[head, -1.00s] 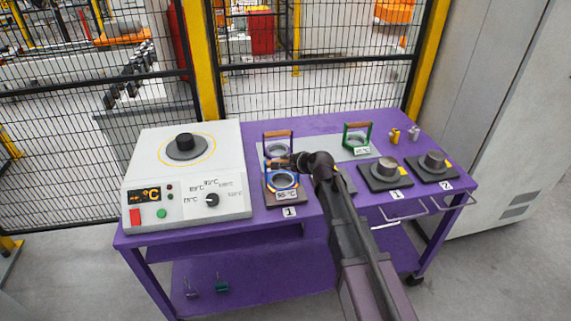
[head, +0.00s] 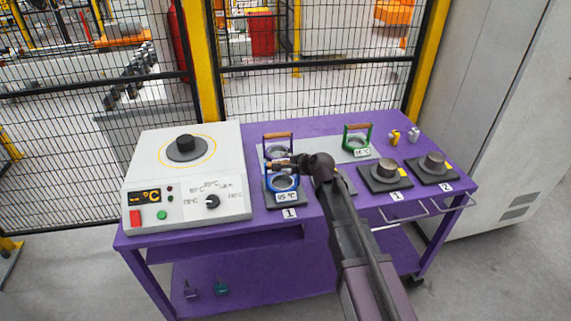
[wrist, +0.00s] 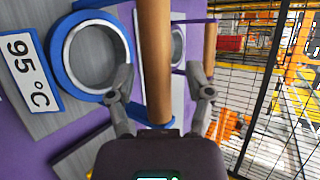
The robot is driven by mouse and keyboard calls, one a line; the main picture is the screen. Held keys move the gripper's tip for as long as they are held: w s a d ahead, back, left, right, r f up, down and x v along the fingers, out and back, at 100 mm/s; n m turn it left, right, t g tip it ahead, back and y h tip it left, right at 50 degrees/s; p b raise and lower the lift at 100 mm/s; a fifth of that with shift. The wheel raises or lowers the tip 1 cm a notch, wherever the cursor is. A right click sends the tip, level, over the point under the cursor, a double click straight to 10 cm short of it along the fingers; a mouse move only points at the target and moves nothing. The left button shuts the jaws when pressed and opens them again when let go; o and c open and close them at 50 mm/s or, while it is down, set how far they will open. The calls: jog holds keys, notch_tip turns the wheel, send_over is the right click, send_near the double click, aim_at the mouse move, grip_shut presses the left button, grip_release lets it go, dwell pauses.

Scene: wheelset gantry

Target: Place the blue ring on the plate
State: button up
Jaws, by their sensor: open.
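The blue ring (head: 284,183) with its carrying frame lies on a dark pad (head: 286,205) marked 1 near the front of the purple table. In the wrist view the blue ring (wrist: 68,62) is at the left, beside a white 95 °C label (wrist: 31,70). Its wooden handle (wrist: 155,62) stands between the two fingers of my gripper (wrist: 165,86). The fingers are apart, with visible gaps to the handle on both sides. In the head view my arm hides part of the area right of the ring. A light grey plate (head: 318,150) lies behind on the table.
A second handled ring (head: 277,150) stands just behind the blue one. A green-framed ring (head: 357,141) is at the back right. A heater box (head: 187,178) with a dark round top is at the left. Two pads with metal cylinders (head: 386,170) (head: 434,163) are at the right.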

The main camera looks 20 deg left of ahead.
jog(key=p+v, duration=0.5)
jog(key=v, duration=0.6)
jog(key=shift+s+d+r+p, duration=0.15)
jog(key=shift+s+d+p, duration=0.15)
jog(key=shift+p, duration=0.1)
jog(key=shift+w, duration=0.1)
jog(key=s+d+f+n+g+h, duration=0.2)
jog(key=s+d+f+n+h, duration=0.1)
jog(key=d, duration=0.9)
jog(key=s+d+f+n+g+h, duration=0.2)
jog(key=s+d, duration=0.3)
jog(key=d, duration=0.7)
jog(key=s+d+f+n+g+h, duration=0.2)
jog(key=s+d+f+n+h, duration=0.2)
jog(key=d, duration=0.8)
jog(key=shift+s+h, duration=0.45)
jog(key=shift+h, duration=0.05)
